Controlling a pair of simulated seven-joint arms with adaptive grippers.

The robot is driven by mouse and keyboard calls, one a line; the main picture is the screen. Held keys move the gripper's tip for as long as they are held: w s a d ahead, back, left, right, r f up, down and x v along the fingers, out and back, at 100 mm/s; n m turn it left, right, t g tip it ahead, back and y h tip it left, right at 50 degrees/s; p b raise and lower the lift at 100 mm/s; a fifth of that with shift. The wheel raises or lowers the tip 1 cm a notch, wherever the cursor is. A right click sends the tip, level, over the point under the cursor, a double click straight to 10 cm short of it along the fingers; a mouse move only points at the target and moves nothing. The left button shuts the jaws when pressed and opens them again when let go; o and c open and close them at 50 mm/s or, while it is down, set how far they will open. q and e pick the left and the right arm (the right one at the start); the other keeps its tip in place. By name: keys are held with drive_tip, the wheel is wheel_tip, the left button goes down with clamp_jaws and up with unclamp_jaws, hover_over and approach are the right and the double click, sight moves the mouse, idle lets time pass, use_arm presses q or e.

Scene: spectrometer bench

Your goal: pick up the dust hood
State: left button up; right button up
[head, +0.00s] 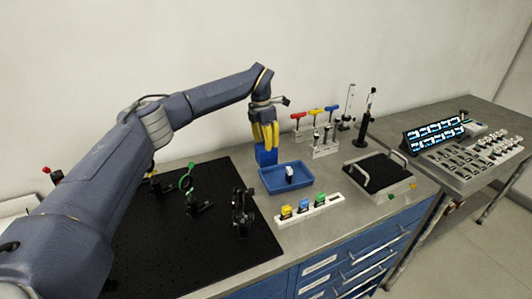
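My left gripper (265,148) has yellow fingers and points down at the back of the bench. Its fingertips are at the top of a blue block-like object (266,158), which stands behind the blue tray. I cannot tell whether the fingers touch or grip it, or whether it is the dust hood. No other thing is clearly recognisable as the dust hood. My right gripper is not in view.
A blue tray (269,183) holds a small white-and-dark item (290,174). A white strip (310,211) carries coloured blocks. Behind stands a rack with coloured-handled tools (314,113). A black-topped, handled unit (379,173) sits right. A black breadboard (160,255) with optics mounts lies left.

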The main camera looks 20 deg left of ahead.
use_arm(q)
clamp_jaws()
idle(0.5)
